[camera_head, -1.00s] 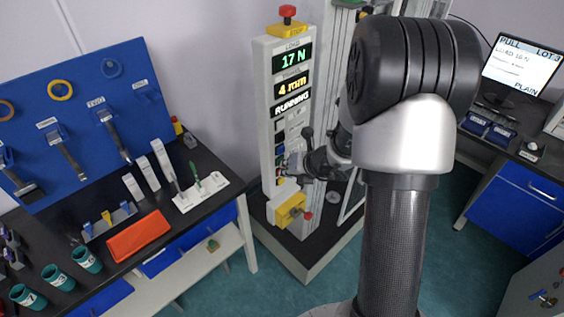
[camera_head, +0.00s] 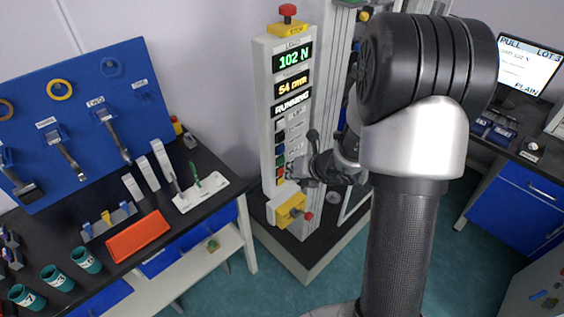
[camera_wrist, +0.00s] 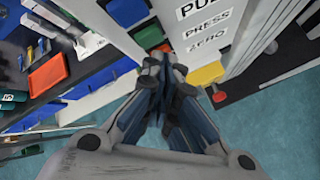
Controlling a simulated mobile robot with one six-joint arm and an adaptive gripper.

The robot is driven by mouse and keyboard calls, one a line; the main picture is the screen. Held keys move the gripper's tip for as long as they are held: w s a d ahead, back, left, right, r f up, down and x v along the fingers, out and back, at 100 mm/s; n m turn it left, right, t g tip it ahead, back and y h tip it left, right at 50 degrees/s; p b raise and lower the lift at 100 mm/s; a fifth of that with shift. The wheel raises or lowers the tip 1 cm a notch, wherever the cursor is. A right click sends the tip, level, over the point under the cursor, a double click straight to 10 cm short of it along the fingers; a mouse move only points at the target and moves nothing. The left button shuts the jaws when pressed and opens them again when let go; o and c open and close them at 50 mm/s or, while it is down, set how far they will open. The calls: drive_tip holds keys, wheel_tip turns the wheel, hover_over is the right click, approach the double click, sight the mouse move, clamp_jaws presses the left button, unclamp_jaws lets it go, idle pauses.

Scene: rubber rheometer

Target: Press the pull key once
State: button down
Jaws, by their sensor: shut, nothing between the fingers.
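The machine's panel (camera_head: 262,115) is a tall grey column with a display reading 102 N (camera_head: 294,58), one reading about 54 (camera_head: 293,86), and a RUNNING display (camera_head: 292,104). Below them is a column of coloured keys (camera_head: 280,149). In the wrist view a green key (camera_wrist: 146,36) and the labels PULL, PRESS and ZERO (camera_wrist: 207,42) show. Which key belongs to PULL I cannot tell for sure. My gripper (camera_wrist: 166,64) is shut and empty, in front of the panel's lower part. It looks apart from the keys; the gap is hard to judge.
A red stop button (camera_head: 287,10) tops the panel. A yellow block with a red knob (camera_head: 291,209) sits just below my gripper. The machine's metal frame stands close on the right. A bench with an orange tray (camera_head: 139,236) is at left. A monitor (camera_head: 528,65) is at right.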

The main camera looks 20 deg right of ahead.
drive_tip(key=s, duration=0.1)
drive_tip(key=s+d, duration=0.1)
drive_tip(key=s, duration=0.2)
drive_tip(key=shift+s+d, duration=0.3)
drive_tip(key=shift+s, duration=0.05)
idle(0.6)
drive_tip(key=s+a+r+n+g+y+b, duration=0.15)
drive_tip(key=s+a+r+n, duration=0.3)
drive_tip(key=a+n, duration=0.5)
drive_tip(key=s+a+r+n+g+y+b, duration=0.1)
drive_tip(key=s+a+r+n+y+b, duration=0.15)
drive_tip(key=a+r+n, duration=0.5)
drive_tip(key=s+d+n+g+h+b, duration=0.1)
drive_tip(key=s+n+h, duration=0.5)
drive_tip(key=s+n, duration=1)
drive_tip(key=d+n+b, duration=0.1)
drive_tip(key=d+n, duration=0.1)
drive_tip(key=n, duration=0.5)
drive_tip(key=shift+s+r+n, duration=0.2)
drive_tip(key=shift+r+n, duration=0.05)
drive_tip(key=shift+n, duration=0.05)
